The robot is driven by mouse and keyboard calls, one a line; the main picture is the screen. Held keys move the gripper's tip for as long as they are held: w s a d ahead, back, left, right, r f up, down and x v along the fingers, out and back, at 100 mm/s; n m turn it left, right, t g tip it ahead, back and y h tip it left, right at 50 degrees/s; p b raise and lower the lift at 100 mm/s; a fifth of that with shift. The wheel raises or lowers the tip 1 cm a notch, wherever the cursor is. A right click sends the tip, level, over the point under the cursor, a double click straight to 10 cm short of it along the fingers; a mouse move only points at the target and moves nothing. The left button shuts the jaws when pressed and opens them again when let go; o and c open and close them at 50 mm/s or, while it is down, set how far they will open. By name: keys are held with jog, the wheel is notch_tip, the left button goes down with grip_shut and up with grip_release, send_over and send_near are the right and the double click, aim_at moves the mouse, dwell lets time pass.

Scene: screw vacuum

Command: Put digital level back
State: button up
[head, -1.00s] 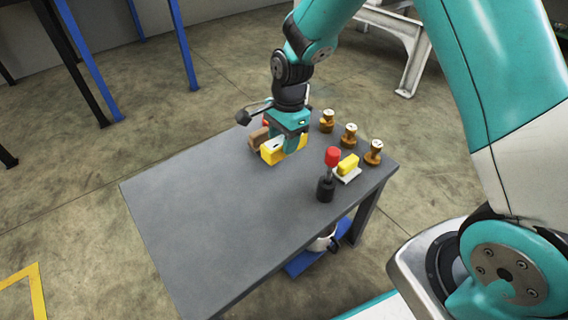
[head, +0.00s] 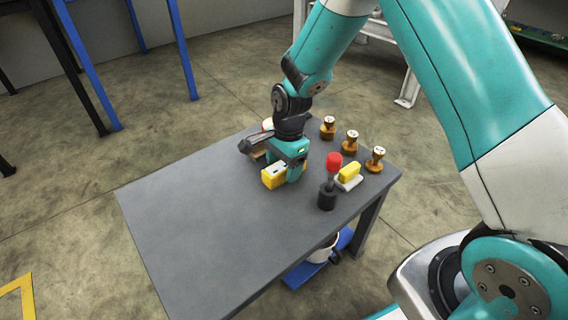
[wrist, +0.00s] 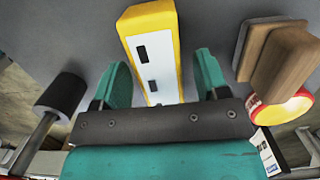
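The digital level is a yellow bar with a white face and dark windows; it lies on the grey table between my fingers in the wrist view (wrist: 155,55). Its yellow end shows below my gripper in the head view (head: 272,178). My gripper (wrist: 160,80) is open, with one teal finger on each side of the level and a narrow gap visible at both. In the head view my gripper (head: 290,165) is low over the table. The level's part near the gripper's palm is hidden.
A wooden block (wrist: 285,62) and a red-and-yellow round item (wrist: 285,108) are close on the right in the wrist view. A red-and-black tool (head: 328,195), a yellow block on a white base (head: 349,172) and brown stamps (head: 351,140) stand to the right. The table's front left (head: 190,220) is clear.

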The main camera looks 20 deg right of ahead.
notch_tip(320, 180, up, 12)
jog(key=d+p, duration=0.1)
jog(key=p, duration=0.4)
jog(key=s+a+r+n+y, duration=0.1)
jog(key=s+a+r+n, duration=0.1)
jog(key=s+r+n, duration=0.6)
jog(key=s+a+r+n+y, duration=0.1)
jog(key=s+a+r+n, duration=0.2)
jog(key=s+r+n, duration=0.6)
jog(key=s+n, duration=0.4)
jog(key=s, duration=0.3)
jog(key=shift+s+a+n+y, duration=0.2)
jog(key=shift+s+n+y, duration=0.1)
jog(key=shift+s+y, duration=0.1)
notch_tip(320, 180, up, 32)
jog(key=p, duration=3.1)
jog(key=shift+f+p, duration=0.2)
jog(key=shift+p, duration=0.2)
